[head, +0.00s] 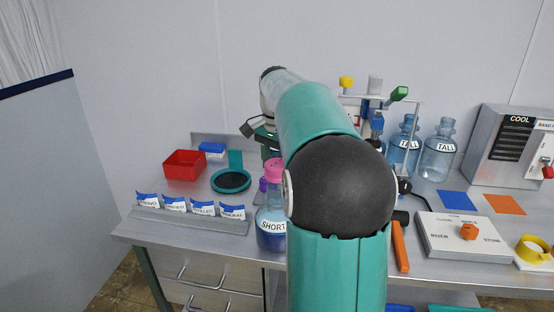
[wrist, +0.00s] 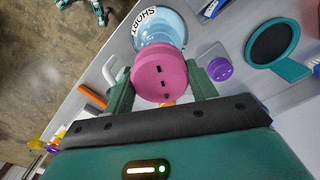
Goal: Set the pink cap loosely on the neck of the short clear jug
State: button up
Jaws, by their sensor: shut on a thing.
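The pink cap (wrist: 160,77) sits between the two green fingers of my gripper (wrist: 158,82), which is shut on it. The short clear jug (head: 271,228), labelled SHORT, stands upright near the bench's front edge with bluish liquid in it. It also shows in the wrist view (wrist: 160,27), beyond the cap. In the head view the pink cap (head: 274,170) is at the top of the jug's neck, roughly in line with it. I cannot tell whether it rests on the rim. My arm hides the fingers in the head view.
A purple cap (wrist: 220,69) and a round dark green-rimmed pad (head: 231,181) lie near the jug. A red bin (head: 184,164) and labelled holders (head: 190,207) are to the left. Tall jugs (head: 438,155) stand at the back right. An orange-handled tool (head: 400,246) lies right of my arm.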

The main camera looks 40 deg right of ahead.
jog(key=shift+f, duration=2.45)
jog(key=o, duration=1.4)
jog(key=shift+o, duration=0.2)
jog(key=shift+r, duration=0.1)
jog(key=shift+r, duration=3.4)
